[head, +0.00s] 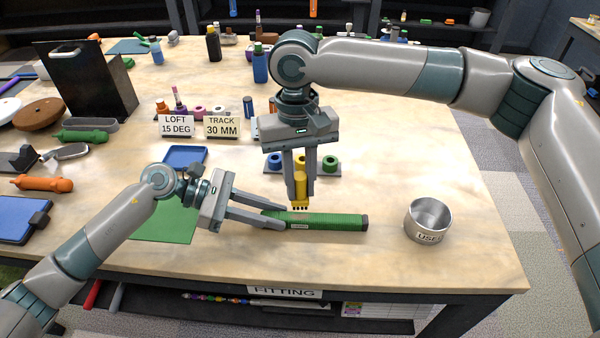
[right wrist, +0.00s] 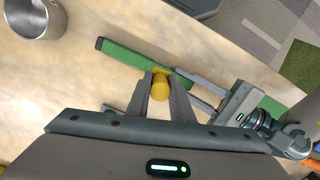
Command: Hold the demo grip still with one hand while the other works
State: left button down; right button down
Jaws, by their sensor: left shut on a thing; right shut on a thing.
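The green demo grip (head: 335,222) lies level near the table's front edge, its dark-capped end to the right. It also shows in the right wrist view (right wrist: 135,60). My left gripper (head: 283,218) is shut on the grip's left part. My right gripper (head: 300,200) points down above the grip, shut on a yellow tool (head: 300,185) with small dark prongs at its lower end. The yellow tool shows between the fingers in the right wrist view (right wrist: 161,84). The prongs are close to the grip; I cannot tell whether they touch it.
A metal cup (head: 429,218) marked "USED" stands to the right of the grip. Coloured rolls (head: 330,164) stand behind my right gripper. Signs reading "LOFT 15 DEG" (head: 176,127) and "TRACK 30 MM" (head: 222,128) stand further back.

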aim_at(300, 200)
jog(key=shift+f, duration=1.6)
jog(key=shift+f, duration=0.45)
jog(key=shift+w+r, duration=0.1)
jog(key=shift+w, duration=0.5)
jog(key=shift+s, duration=0.1)
jog(key=shift+s, duration=1.15)
jog(key=shift+w, duration=1.25)
